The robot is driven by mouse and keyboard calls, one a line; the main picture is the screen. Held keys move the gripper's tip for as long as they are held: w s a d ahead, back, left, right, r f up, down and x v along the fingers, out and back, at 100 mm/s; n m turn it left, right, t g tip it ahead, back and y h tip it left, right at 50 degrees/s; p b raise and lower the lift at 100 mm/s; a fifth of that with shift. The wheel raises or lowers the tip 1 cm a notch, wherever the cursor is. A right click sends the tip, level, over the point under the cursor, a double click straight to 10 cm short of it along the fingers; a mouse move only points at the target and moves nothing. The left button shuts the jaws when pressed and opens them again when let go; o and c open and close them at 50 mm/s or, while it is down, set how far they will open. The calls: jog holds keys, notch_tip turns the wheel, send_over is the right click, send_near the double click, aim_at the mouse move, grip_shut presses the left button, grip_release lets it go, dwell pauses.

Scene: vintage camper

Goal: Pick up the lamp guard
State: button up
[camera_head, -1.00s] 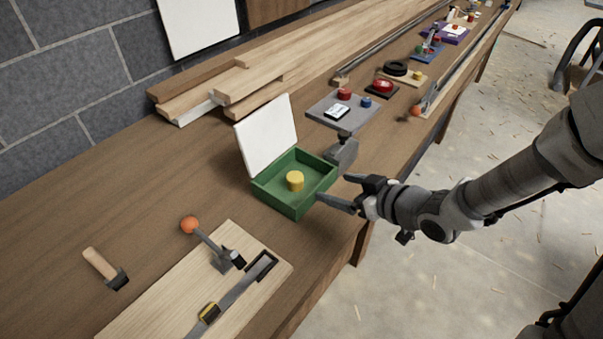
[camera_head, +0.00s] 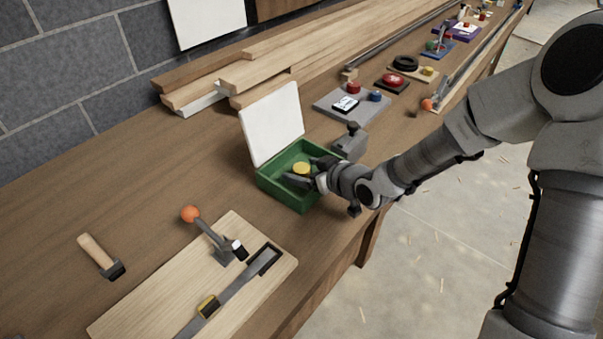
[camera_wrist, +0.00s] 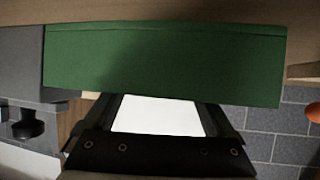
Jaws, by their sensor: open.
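No object can be made out for sure as a lamp guard. The nearest thing to my gripper (camera_head: 308,171) is a short yellow cylinder (camera_head: 301,167) inside a green box (camera_head: 288,194) whose white lid (camera_head: 272,124) stands open. My gripper is open, at the right side of the box, with its fingers reaching over the rim on either side of the cylinder. I cannot tell whether they touch it. In the wrist view the green box wall (camera_wrist: 165,58) fills the upper middle, and the white lid (camera_wrist: 157,115) shows between the dark fingers; the cylinder is hidden there.
A grey block (camera_head: 349,141) stands just behind my gripper. A board with an orange-knobbed lever (camera_head: 205,228) and a mallet (camera_head: 101,256) lie nearer. Planks (camera_head: 230,86) and a plate with red and blue buttons (camera_head: 352,104) are farther back.

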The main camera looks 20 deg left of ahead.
jog(key=shift+w+a+f, duration=0.3)
jog(key=shift+w+a, duration=0.05)
jog(key=shift+a, duration=0.1)
jog(key=c, duration=1.4)
jog(key=shift+r, duration=0.1)
